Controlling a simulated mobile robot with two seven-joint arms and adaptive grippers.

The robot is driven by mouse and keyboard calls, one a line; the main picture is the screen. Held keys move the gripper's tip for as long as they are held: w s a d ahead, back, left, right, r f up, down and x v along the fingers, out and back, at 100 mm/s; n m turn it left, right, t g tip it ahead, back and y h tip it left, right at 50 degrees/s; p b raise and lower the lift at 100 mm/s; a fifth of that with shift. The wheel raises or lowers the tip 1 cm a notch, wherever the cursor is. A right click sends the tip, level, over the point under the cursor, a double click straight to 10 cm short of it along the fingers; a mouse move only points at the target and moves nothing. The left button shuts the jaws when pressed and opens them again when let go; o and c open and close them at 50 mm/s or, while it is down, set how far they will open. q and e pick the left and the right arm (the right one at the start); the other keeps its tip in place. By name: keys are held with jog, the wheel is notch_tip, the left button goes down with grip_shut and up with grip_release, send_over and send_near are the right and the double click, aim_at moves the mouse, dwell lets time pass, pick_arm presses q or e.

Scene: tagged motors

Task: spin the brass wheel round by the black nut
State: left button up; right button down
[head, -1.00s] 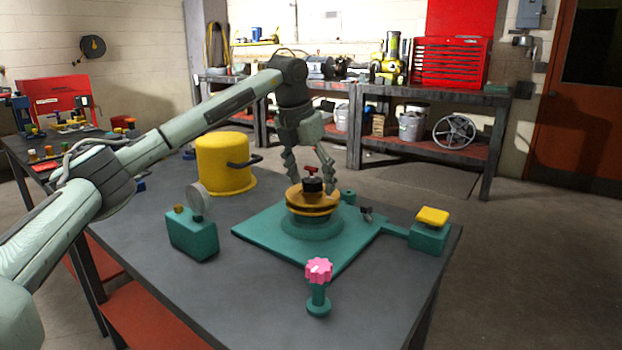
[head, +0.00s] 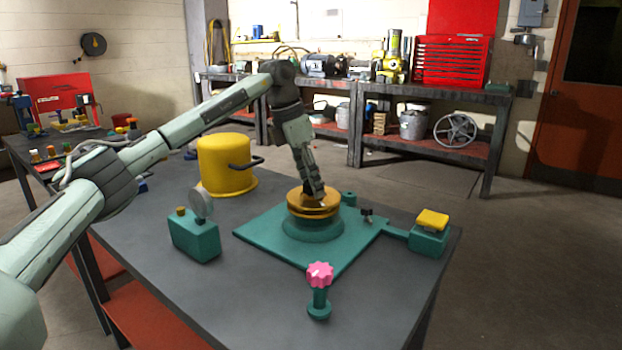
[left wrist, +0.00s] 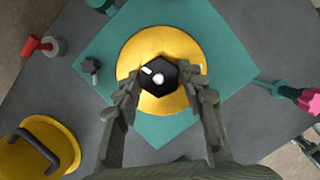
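The brass wheel (head: 299,205) lies flat on a round teal base on a teal plate (head: 263,233). The black nut (left wrist: 158,78), six-sided with a pale centre and white mark, sits at the wheel's middle in the left wrist view. My left gripper (left wrist: 161,74) comes down over the wheel. Its two fingertips lie on either side of the nut, close against it, and look shut on it. In the head view my left gripper (head: 316,193) hides most of the nut.
A yellow pot (head: 223,165) stands behind left. A teal box with a round disc (head: 195,238) stands left of the plate. A pink knob on a teal post (head: 319,275) is in front, and a teal box with a yellow top (head: 430,238) is at right.

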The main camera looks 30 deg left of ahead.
pick_arm(q)
jog(key=o, duration=0.6)
jog(key=shift+r, duration=4.05)
jog(key=shift+f, duration=0.1)
notch_tip(320, 180, down, 8)
jog(key=shift+r, duration=0.15)
jog(key=shift+n, duration=0.3)
jog(key=shift+d+n+t+y, duration=0.1)
jog(key=shift+n+t+y, duration=0.3)
jog(key=shift+n, duration=0.9)
